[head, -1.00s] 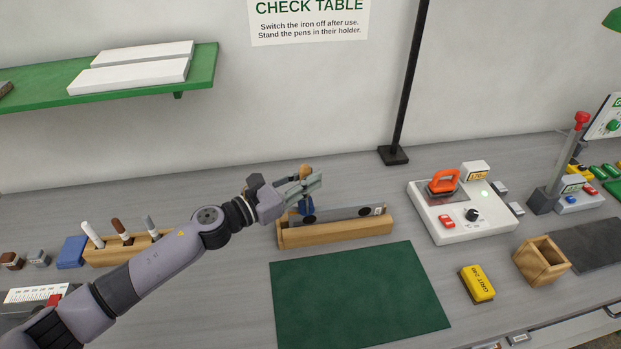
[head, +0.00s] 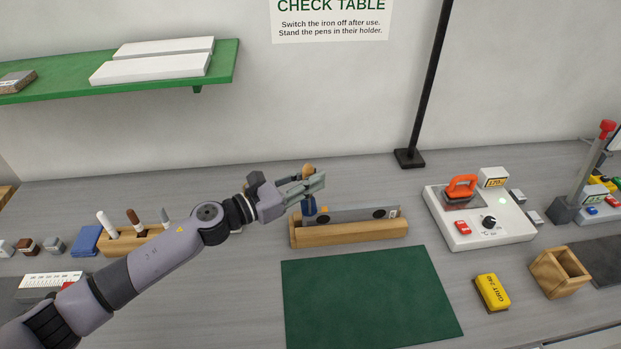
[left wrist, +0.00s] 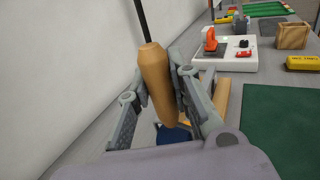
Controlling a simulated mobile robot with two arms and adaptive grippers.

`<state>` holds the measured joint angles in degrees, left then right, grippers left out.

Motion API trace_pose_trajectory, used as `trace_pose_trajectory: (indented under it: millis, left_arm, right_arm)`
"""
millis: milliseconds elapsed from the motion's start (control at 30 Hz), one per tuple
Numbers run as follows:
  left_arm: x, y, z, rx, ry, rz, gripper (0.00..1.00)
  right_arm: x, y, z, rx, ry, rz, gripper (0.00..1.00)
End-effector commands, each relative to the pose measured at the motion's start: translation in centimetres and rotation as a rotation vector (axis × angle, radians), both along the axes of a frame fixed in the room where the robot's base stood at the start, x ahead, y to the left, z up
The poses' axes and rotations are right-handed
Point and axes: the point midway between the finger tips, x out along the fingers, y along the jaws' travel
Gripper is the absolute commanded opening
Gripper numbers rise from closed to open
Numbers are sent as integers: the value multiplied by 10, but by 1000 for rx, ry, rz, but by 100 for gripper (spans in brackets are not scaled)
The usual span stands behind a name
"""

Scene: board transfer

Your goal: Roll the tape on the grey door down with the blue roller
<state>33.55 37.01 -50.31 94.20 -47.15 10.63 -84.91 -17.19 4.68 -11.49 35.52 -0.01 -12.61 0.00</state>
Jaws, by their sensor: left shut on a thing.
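My left gripper (head: 304,187) is shut on the blue roller (head: 308,206), holding it by its wooden handle (head: 308,169) near the left end of a wooden rack. In the left wrist view the handle (left wrist: 157,78) stands nearly upright between the fingers. A little blue (left wrist: 172,135) shows below it; the rest is hidden by the gripper. My right gripper is not in view.
The wooden rack (head: 352,236) holds a grey bar (head: 362,213) with dark round spots. A green mat (head: 372,298) lies in front. An orange-handled iron (head: 462,189) sits on a white station (head: 482,228) at right. A pen holder (head: 132,243) stands at left. A dark post (head: 428,85) rises behind.

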Motion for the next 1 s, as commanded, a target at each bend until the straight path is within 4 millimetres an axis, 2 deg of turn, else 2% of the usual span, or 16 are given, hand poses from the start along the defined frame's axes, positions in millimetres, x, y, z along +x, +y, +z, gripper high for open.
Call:
trace_pose_trajectory:
  millis: [1000]
  left_arm:
    - [6, -36, -1, 0, 2, -3, 0]
  right_arm:
    - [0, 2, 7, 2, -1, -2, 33]
